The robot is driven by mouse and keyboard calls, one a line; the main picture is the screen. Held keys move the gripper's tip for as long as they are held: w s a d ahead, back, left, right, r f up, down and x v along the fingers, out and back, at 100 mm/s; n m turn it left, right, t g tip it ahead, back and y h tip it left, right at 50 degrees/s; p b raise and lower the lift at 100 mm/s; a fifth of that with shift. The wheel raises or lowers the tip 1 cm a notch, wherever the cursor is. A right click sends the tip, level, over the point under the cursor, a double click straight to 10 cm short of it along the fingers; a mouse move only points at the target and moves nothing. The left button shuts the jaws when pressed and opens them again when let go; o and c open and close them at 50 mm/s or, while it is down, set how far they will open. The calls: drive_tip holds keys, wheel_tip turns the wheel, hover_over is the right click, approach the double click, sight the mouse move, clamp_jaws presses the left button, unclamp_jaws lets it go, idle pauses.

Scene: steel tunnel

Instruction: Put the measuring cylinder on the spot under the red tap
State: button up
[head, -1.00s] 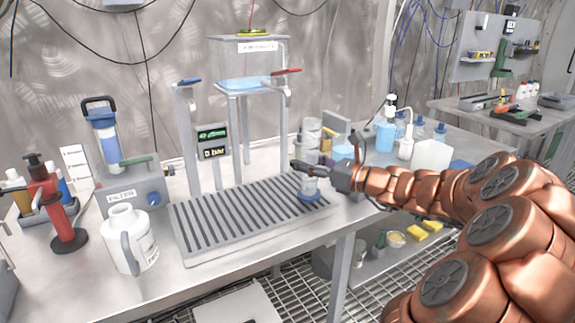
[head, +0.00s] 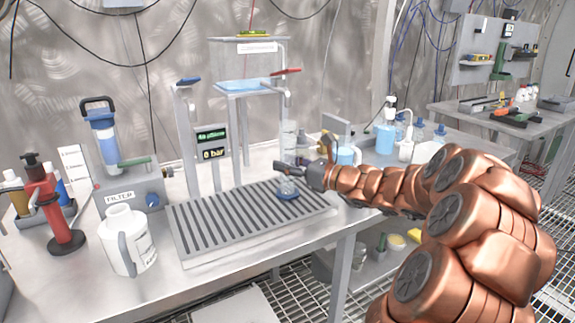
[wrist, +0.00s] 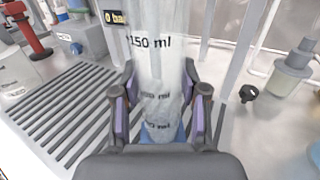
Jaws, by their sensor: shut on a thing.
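The measuring cylinder (head: 289,140) is clear, with a blue foot, and stands upright in my gripper (head: 297,172). In the wrist view the cylinder (wrist: 163,55) shows its ml marks between the two fingers of my gripper (wrist: 160,100), which is shut on it. The red tap (head: 286,72) is on the right post of the tap stand, with its spout over the right part of the slatted drip tray (head: 215,225). The cylinder's foot is over the tray's right part, roughly below the red tap. I cannot tell whether it touches the slats.
A blue tap (head: 188,81) is on the left post, beside a pressure display (head: 212,143). A white jug (head: 128,240) and a filter unit (head: 125,190) stand left of the tray. Blue-capped bottles (head: 386,135) stand to the right, behind my arm.

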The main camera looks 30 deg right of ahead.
drive_tip(key=shift+f, duration=0.15)
drive_tip(key=o, duration=1.2)
